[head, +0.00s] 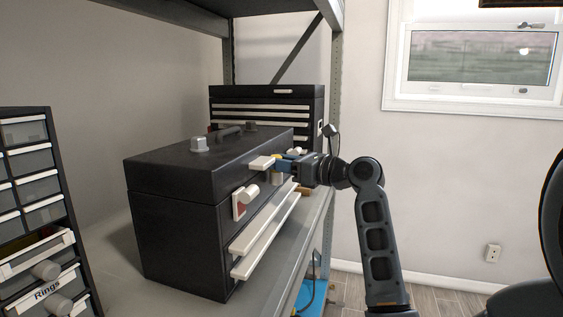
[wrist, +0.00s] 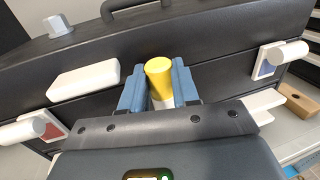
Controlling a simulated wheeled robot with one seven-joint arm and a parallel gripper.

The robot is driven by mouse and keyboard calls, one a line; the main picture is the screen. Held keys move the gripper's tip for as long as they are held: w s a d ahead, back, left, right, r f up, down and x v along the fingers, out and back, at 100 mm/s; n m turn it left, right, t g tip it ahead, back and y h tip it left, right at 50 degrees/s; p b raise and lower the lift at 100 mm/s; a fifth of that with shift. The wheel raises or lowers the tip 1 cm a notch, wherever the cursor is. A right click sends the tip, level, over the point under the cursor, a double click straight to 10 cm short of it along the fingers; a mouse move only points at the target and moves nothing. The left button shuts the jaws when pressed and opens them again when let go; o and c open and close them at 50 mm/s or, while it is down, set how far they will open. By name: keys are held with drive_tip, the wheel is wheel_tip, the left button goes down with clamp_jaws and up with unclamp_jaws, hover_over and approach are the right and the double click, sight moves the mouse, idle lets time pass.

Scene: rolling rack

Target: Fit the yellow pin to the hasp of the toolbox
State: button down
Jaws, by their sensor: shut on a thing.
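The black toolbox (head: 175,220) stands on the grey shelf with its lid down. It also fills the upper part of the wrist view (wrist: 215,50). My gripper (head: 284,164) is at its front face, near the lid seam. In the wrist view my gripper's blue fingers (wrist: 160,88) are shut on the yellow pin (wrist: 159,72), whose round end faces the camera. A whitish part shows just below the yellow. The hasp is not clearly visible; the fingers cover the area around the pin, and I cannot tell whether the pin is in it.
A white block (head: 262,163) juts from the toolbox front left of my gripper. White knobs on red (head: 245,201) and blue plates (wrist: 271,60) flank it. White drawer pulls (head: 265,240) project below. A drawer cabinet (head: 55,190) stands left, a second toolbox (head: 265,92) behind.

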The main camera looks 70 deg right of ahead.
drive_tip(key=c, duration=0.8)
unclamp_jaws()
drive_tip(key=shift+f, duration=0.1)
drive_tip(key=shift+o, duration=0.2)
drive_tip(key=s+a+b, duration=0.1)
drive_tip(key=s, duration=0.6)
drive_tip(key=shift+s, duration=0.4)
